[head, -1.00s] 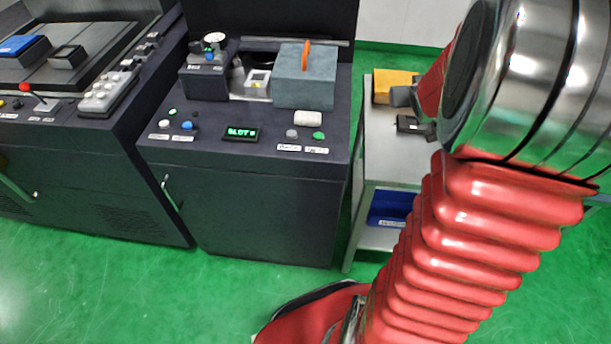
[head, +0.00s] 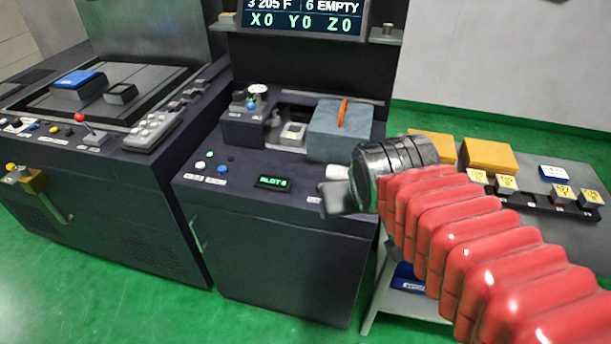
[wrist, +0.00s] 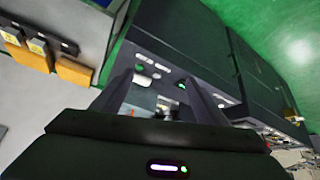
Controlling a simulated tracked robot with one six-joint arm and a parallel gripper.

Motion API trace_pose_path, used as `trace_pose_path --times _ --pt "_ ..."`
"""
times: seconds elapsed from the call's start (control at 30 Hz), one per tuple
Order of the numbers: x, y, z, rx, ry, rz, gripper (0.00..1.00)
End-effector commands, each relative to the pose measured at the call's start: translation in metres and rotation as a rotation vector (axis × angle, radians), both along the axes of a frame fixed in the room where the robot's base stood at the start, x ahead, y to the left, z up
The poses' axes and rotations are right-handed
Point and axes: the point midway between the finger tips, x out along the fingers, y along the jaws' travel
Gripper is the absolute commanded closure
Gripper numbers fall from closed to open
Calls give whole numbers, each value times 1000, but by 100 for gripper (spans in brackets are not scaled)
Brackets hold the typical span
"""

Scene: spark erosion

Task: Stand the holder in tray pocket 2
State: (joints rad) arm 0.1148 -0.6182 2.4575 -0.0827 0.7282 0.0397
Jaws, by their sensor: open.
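A small grey holder (head: 293,131) with a pale top sits in the recess of the middle machine, left of the grey block. The black tray (head: 530,206) lies on the bench at the right, with several grey holders with yellow-white labels (head: 507,183) standing in it. A gap without a holder shows near its middle; pocket numbers are too small to read. My gripper (head: 330,200) is in front of the machine's panel, right of the slot display and apart from the holder. In the wrist view its fingers (wrist: 158,82) are spread, with no holder seen between them.
The grey block (head: 340,130) with an orange handle stands close right of the recess. Orange-yellow blocks (head: 488,156) and a blue item (head: 553,173) lie behind the tray. A shelf and screen (head: 303,18) stand above the machine. Green floor is open in front.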

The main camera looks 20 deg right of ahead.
Motion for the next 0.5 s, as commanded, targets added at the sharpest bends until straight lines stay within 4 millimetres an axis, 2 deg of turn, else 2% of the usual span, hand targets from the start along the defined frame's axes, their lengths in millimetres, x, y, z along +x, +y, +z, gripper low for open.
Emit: trace_pose_path --times 0.03,0.1,0.2,0.3,0.5 --pt "-13 15 1 15 13 34 33" --pt "-29 31 -1 35 38 71 33" --pt "-46 46 -3 55 65 107 33" --pt "-54 52 -4 63 79 124 33" --pt "-54 53 -4 64 82 125 33"
